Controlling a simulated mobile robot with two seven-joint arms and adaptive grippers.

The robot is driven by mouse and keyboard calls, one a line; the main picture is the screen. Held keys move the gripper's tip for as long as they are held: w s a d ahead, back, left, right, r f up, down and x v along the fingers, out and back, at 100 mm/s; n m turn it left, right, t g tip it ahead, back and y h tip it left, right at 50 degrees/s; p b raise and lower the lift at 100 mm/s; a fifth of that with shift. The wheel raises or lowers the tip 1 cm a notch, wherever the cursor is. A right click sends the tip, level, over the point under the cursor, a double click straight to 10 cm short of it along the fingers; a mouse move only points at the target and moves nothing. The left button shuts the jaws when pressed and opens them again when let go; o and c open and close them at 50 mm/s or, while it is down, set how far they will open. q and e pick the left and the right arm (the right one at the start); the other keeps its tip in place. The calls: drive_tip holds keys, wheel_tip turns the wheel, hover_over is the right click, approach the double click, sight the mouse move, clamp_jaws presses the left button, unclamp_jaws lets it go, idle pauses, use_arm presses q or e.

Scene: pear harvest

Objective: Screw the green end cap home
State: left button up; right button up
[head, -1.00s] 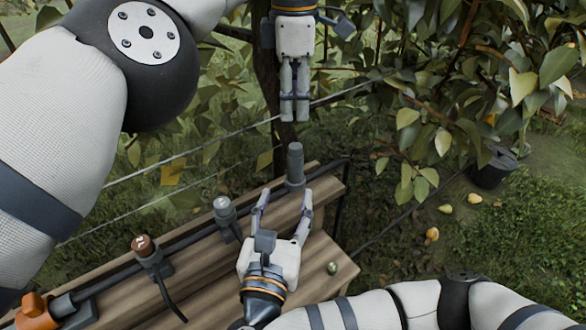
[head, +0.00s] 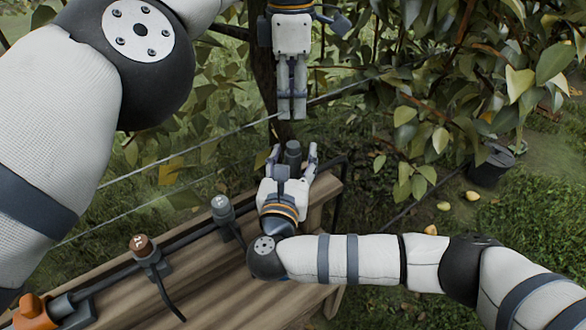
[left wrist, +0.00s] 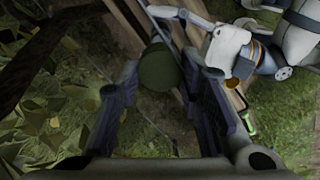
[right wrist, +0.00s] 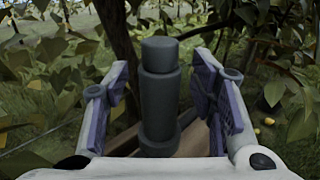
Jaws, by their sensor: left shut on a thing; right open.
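A dark green round cap (left wrist: 158,68) shows between the fingertips of my left gripper (head: 292,112), which is shut on it. In the head view the fingers hide the cap. A grey stepped cylinder (right wrist: 160,85) stands upright at the far end of the bench, below my left gripper; its top also shows in the head view (head: 293,147). My right gripper (head: 293,155) is open, with one finger on each side of the cylinder. In the right wrist view gaps show between the cylinder and both fingers.
The wooden bench (head: 215,265) carries a dark rail with a grey-topped fitting (head: 222,208), a brown-topped fitting (head: 141,245) and an orange part (head: 37,310). Wires and leafy branches (head: 440,110) are close behind. A dark pot (head: 490,165) stands on the grass at right.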

clamp_jaws()
use_arm(q)
hover_over(292, 144)
drive_tip(key=shift+f, duration=2.5)
drive_tip(key=shift+f, duration=0.1)
drive_tip(key=shift+f, duration=0.8)
drive_tip(key=shift+f, duration=0.75)
drive_tip(key=shift+s+f, duration=0.1)
drive_tip(key=shift+f, duration=0.15)
drive_tip(key=shift+c, duration=0.8)
